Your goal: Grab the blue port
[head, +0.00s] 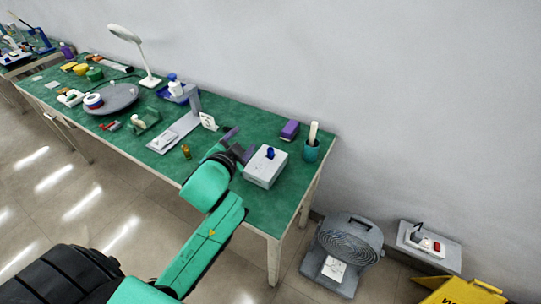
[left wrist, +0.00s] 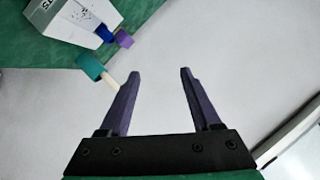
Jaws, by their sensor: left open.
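The blue port (head: 270,153) stands up from the top of a white box (head: 262,170) near the right end of the green table. My left gripper (head: 240,146) is open and empty, just left of the box in the head view, with its fingers apart from the port. In the left wrist view the blue port (left wrist: 104,33) and the white box (left wrist: 70,17) are at the upper left, outside the gap between the open fingers (left wrist: 186,72). My right gripper is not in view.
A purple block (head: 290,130) and a teal cup (head: 311,151) with a pale stick stand behind and right of the box. A grey stand (head: 178,130) and a small amber bottle (head: 186,152) are to the left. A fan (head: 346,245) sits on the floor.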

